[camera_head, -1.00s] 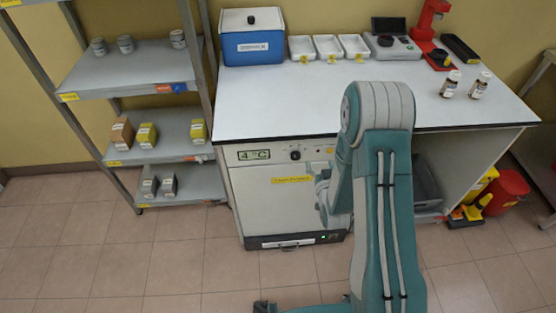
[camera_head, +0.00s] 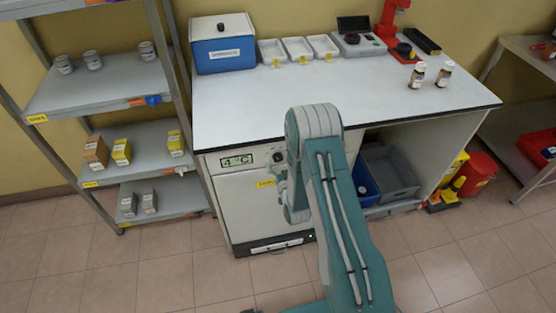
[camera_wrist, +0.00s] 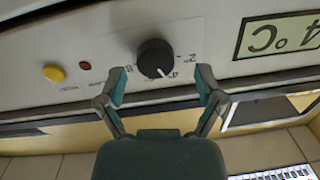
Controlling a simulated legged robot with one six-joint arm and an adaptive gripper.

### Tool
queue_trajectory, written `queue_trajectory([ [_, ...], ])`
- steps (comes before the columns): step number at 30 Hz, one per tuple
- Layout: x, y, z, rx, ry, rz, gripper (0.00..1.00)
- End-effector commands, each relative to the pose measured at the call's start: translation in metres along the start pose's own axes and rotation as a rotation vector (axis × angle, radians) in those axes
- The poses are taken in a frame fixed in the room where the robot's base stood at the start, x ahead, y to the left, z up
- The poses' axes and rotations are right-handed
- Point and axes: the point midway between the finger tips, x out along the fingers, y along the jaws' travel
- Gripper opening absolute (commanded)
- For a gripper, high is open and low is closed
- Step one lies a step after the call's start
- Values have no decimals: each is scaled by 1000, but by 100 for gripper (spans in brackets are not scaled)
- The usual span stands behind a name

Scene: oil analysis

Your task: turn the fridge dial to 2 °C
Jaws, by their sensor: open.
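The fridge (camera_head: 232,205) is a white unit under the bench. Its display (camera_head: 236,161) reads 4 °C, and the display also shows upside down in the wrist view (camera_wrist: 280,36). The black dial (camera_head: 277,157) sits right of the display, partly beside my arm. In the wrist view the dial (camera_wrist: 155,58) has a white pointer line toward the 4° mark, with a 2° mark beside it. My gripper (camera_wrist: 162,80) is open, its teal fingertips on either side just short of the dial, apart from it.
A yellow button (camera_wrist: 54,73) and a small red light (camera_wrist: 85,65) sit on the same panel. The bench top (camera_head: 235,115) holds a blue cooler (camera_head: 222,50), white trays and bottles. A shelf rack (camera_head: 90,90) stands at left. The floor in front is clear.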

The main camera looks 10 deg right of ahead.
Motion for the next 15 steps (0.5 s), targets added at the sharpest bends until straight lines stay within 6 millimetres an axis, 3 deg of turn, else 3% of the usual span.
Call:
queue_trajectory([
  [4, 13, 2, 0, 2, 0, 1, 86],
  [13, 16, 2, 0, 2, -1, 1, 86],
  [14, 16, 2, 0, 1, -1, 1, 77],
  [15, 16, 1, 0, 1, -1, 1, 60],
])
